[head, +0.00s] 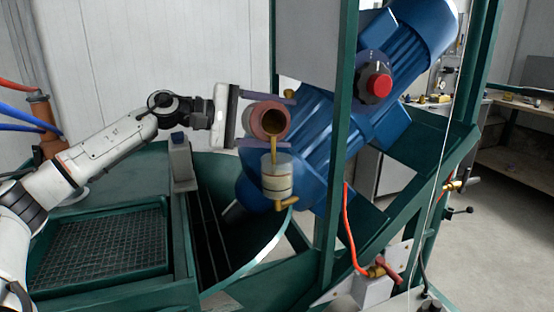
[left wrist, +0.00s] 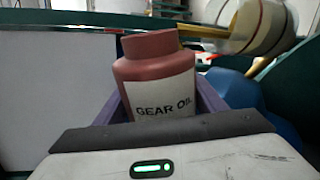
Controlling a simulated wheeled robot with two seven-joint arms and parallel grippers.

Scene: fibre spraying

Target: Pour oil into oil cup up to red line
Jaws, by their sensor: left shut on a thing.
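My left gripper (head: 284,120) is shut on a reddish-brown oil bottle (head: 262,121), with one purple finger above it and one below. The bottle is tilted, its open mouth facing the camera, with dark oil inside. A yellow-brown oil stream (head: 274,146) runs from the mouth into the clear oil cup (head: 277,178) just below. The cup is on the blue machine and looks partly filled; I cannot make out the red line or exact level. In the left wrist view the bottle (left wrist: 155,80) shows a "GEAR OIL" label, with the cup (left wrist: 262,25) beyond it. My right gripper is out of view.
A brass elbow (head: 287,203) sits under the cup. The blue motor (head: 425,35) with a red button (head: 379,86) and a green frame post (head: 335,150) stand right of the bottle. A green grated tray (head: 105,243) lies below my left arm.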

